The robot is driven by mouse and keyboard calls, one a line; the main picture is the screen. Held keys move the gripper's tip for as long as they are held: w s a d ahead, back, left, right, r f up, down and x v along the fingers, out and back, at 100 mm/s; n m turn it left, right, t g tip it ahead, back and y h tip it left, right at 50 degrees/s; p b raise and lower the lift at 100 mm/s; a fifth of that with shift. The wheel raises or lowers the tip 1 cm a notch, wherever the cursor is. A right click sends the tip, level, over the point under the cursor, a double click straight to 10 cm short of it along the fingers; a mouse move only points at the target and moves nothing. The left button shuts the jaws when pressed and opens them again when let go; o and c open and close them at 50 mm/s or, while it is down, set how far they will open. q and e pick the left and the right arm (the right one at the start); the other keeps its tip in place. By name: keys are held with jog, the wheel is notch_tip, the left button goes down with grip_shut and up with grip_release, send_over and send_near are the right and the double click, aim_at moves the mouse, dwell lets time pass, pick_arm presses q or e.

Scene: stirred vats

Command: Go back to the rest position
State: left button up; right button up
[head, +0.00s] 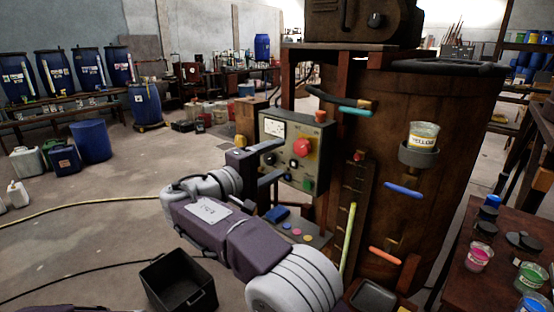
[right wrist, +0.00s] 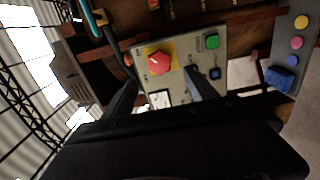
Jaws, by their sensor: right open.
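My right gripper (head: 278,160) is in front of the grey control panel (head: 318,135) on the rusty vat's stand. Its two dark fingers are apart, with nothing seen between them. In the right wrist view the fingers (right wrist: 160,94) point at the panel, which carries a red knob (right wrist: 158,62), a green button (right wrist: 212,41) and a small dark-blue button (right wrist: 215,73). The red knob also shows in the head view (head: 302,147), right of the fingertips. I cannot tell whether a finger touches the panel. My left gripper is not in view.
The large rusty vat (head: 440,110) stands right of the panel, with a yellow-labelled cup (head: 423,136) in a holder. A side table at right holds paint jars (head: 479,257). A black open bin (head: 178,282) sits on the floor below my arm.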

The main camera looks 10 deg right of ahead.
jog(key=s+d+f+g+y, duration=0.2)
jog(key=d+f, duration=0.1)
jog(key=f, duration=0.5)
jog(key=s+d+f+n+g+y, duration=0.1)
jog(key=s+d+f+g+y, duration=0.15)
jog(key=f, duration=0.55)
jog(key=s+d+f+g+y, duration=0.2)
jog(key=s+d+f+y, duration=0.15)
jog(key=f, duration=0.45)
jog(key=s+f+m+g+y, duration=0.2)
jog(key=s+f+m+y, duration=0.15)
jog(key=s+f, duration=0.4)
jog(key=s+f+m+g+y, duration=0.1)
jog(key=s+f+m+y, duration=0.3)
jog(key=s, duration=0.7)
notch_tip(320, 180, up, 13)
jog(key=a+m+h+p, duration=0.1)
jog(key=p, duration=1.3)
jog(key=shift+s+f, duration=0.15)
jog(key=shift+c, duration=0.4)
